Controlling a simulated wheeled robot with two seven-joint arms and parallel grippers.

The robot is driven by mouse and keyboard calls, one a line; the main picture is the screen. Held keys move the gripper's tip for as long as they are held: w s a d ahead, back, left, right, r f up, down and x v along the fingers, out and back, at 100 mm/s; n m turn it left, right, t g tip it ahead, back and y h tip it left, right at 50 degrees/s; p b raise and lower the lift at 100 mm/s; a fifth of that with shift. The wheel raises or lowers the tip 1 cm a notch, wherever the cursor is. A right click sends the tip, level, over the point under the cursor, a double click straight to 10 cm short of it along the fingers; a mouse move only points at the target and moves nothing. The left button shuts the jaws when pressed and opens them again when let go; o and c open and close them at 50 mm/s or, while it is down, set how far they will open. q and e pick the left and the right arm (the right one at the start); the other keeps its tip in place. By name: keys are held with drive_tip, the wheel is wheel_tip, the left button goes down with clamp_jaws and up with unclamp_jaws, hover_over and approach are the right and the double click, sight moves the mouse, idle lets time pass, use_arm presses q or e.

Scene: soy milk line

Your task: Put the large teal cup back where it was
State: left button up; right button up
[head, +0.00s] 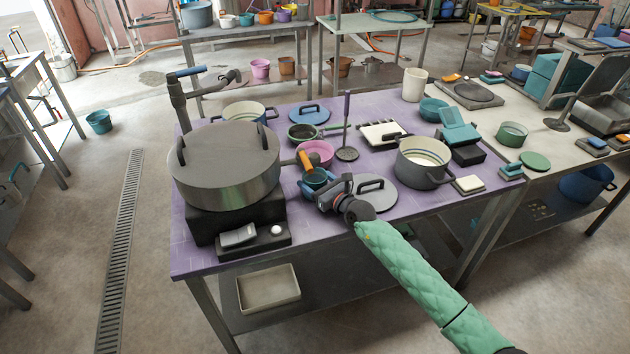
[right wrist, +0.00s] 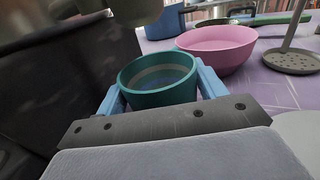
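The teal cup (head: 315,178) is at the front middle of the purple table, right of the big grey lidded pot. In the right wrist view the cup (right wrist: 158,82) is upright, with a paler band inside. My right gripper (head: 318,187) reaches it from the front right. Its two light blue fingers (right wrist: 160,90) press against opposite sides of the cup, so it is shut on the cup. Whether the cup's base touches the table is hidden. My left gripper is not in view.
The big lidded pot (head: 225,165) stands close left of the cup. A pink bowl (head: 316,152) is just behind it, also in the wrist view (right wrist: 217,48). A grey lid (head: 376,193) lies to the right. A ladle-like tool (head: 347,153) stands behind. The purple front edge (head: 340,232) is mostly clear.

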drive_tip(key=shift+o, duration=1.4)
drive_tip(key=shift+r, duration=0.1)
drive_tip(key=shift+s+d, duration=0.1)
drive_tip(key=b+v, duration=0.2)
drive_tip(key=v, duration=0.8)
drive_tip(key=shift+d, duration=0.1)
use_arm(q)
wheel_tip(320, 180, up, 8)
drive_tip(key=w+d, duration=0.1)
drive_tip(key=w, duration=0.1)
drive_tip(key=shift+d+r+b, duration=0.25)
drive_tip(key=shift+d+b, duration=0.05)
drive_tip(key=shift+b, duration=0.05)
use_arm(e)
drive_tip(key=shift+v, duration=0.8)
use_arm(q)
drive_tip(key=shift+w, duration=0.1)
